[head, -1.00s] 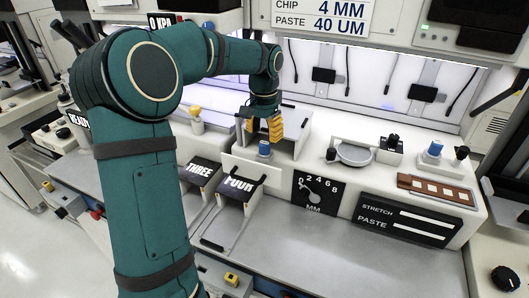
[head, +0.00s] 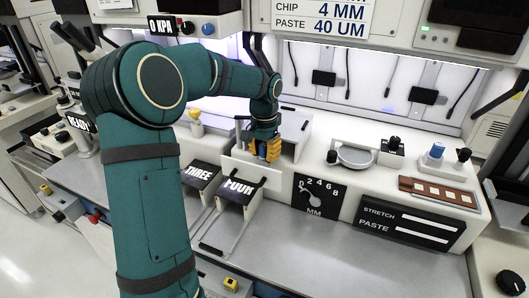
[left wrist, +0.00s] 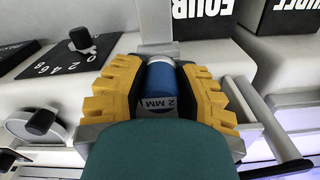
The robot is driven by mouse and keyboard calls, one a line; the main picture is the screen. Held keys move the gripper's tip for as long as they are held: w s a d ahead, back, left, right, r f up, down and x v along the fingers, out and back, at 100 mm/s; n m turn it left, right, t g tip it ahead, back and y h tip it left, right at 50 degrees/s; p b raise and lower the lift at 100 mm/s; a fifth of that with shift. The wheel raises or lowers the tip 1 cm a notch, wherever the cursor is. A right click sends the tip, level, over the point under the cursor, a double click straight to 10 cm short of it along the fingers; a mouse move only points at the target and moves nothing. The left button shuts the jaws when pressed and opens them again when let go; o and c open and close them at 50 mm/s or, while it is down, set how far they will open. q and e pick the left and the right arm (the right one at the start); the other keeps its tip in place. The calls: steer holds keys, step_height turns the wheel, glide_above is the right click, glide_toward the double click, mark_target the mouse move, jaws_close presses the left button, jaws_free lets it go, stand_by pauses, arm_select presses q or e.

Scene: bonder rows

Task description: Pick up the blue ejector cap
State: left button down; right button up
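The blue ejector cap (left wrist: 158,88), a short cylinder with a "2 MM" label, stands between the yellow fingers of my left gripper (left wrist: 160,95) in the left wrist view. The fingers flank it closely, with their dark inner pads still visible, and look open around it. In the head view my left gripper (head: 264,150) is low over the white block behind the "FOUR" box, and its fingers mostly hide the cap. My right gripper is not in view.
Boxes marked "THREE" (head: 201,176) and "FOUR" (head: 238,191) stand in front of the gripper. A black dial plate (head: 318,196) is to its right, with a round grey dish (head: 355,157) beyond. The grey front bench (head: 330,245) is mostly clear.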

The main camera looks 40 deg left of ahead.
mark_target(264, 145)
arm_select(q)
steer(key=shift+r, duration=0.1)
stand_by(0.3)
step_height(264, 145, up, 10)
steer(key=shift+f+p, duration=0.1)
steer(key=shift+p, duration=1.1)
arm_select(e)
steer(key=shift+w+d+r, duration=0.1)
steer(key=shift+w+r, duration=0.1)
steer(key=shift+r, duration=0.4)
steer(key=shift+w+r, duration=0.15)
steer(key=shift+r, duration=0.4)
arm_select(q)
steer(key=shift+s, duration=0.1)
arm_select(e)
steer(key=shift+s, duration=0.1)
